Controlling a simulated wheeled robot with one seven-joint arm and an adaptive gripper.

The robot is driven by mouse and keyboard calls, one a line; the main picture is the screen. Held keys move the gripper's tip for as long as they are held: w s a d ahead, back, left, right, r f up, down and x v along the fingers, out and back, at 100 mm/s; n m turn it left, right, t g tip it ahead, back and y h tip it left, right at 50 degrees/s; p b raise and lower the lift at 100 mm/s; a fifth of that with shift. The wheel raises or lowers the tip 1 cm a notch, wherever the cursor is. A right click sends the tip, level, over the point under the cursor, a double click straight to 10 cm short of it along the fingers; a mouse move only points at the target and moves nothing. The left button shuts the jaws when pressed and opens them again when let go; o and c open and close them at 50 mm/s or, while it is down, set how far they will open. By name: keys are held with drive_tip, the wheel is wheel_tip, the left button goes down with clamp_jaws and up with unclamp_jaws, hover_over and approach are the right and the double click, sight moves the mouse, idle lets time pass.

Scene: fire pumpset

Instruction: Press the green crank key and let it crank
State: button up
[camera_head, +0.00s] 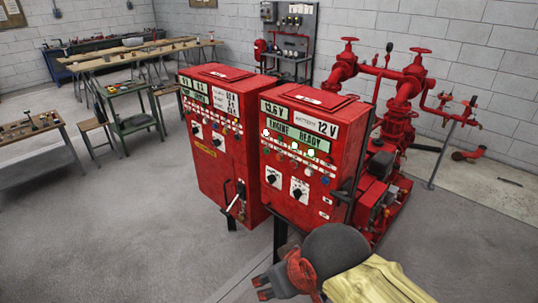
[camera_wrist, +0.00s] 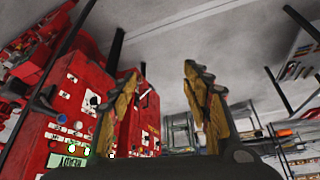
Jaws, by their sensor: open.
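The right red control cabinet (camera_head: 325,165) has a lit display (camera_head: 298,137) reading "ENGINE READY". Below the display is a row of small buttons and lamps (camera_head: 297,152), some glowing greenish-white. They are too small to tell which one is the green crank key. My gripper (camera_head: 265,287) is in front of and below this cabinet, with its fingers pointing left, apart from the panel. In the wrist view my gripper (camera_wrist: 160,72) has its two yellowish fingers spread and empty. The cabinet (camera_wrist: 75,105) shows tilted at the left, with glowing green spots (camera_wrist: 78,150) near the bottom.
A second red cabinet (camera_head: 212,165) with a handle lever stands to the left. A red pump and pipes (camera_head: 400,110) stand behind right. The grey floor (camera_head: 110,230) at front left is clear.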

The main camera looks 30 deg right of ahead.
drive_tip(key=shift+c, duration=1.2)
